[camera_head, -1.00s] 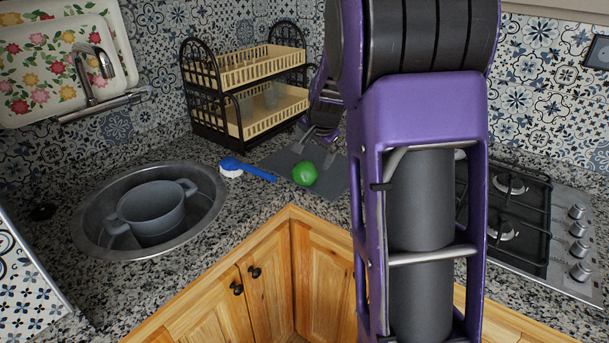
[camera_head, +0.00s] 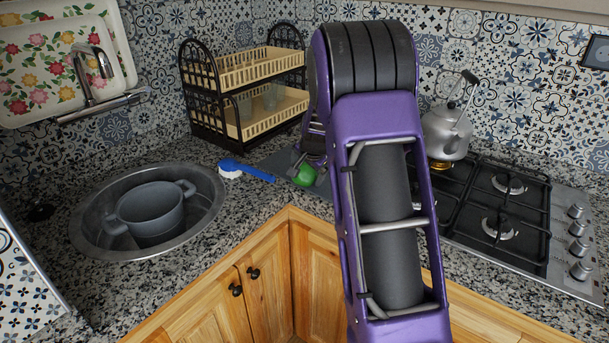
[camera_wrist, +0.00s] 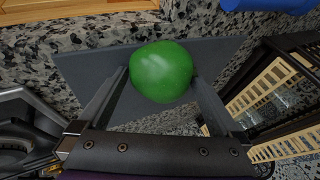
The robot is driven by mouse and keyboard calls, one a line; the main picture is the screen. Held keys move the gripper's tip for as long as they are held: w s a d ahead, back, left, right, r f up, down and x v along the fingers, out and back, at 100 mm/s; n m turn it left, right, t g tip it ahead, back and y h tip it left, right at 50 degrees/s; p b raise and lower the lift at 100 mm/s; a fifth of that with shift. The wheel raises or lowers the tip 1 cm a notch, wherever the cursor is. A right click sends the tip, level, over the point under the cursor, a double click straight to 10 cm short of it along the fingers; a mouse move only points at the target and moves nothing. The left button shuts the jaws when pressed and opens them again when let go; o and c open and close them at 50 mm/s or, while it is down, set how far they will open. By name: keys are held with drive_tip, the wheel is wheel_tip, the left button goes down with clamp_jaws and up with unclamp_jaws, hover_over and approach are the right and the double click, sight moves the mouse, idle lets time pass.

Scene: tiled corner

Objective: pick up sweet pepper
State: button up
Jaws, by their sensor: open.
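The green sweet pepper (camera_head: 305,176) lies on a dark grey mat (camera_head: 277,160) on the granite counter in the corner. In the wrist view the pepper (camera_wrist: 162,72) sits at the top of the gap between the two fingers of my gripper (camera_wrist: 160,82). The fingers are apart, one on each side of the pepper; whether they touch it cannot be told. In the head view my purple arm hides part of the mat, and my gripper (camera_head: 306,165) is partly visible at the pepper.
A blue brush (camera_head: 247,171) lies left of the mat. A dish rack (camera_head: 250,95) with glasses stands behind. A sink (camera_head: 90,215) with a grey pot (camera_head: 150,212) is at left. A kettle (camera_head: 447,130) stands on the gas stove (camera_head: 500,215) at right.

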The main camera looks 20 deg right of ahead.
drive_tip(key=shift+f, duration=0.2)
drive_tip(key=shift+f, duration=0.1)
drive_tip(key=c, duration=1.2)
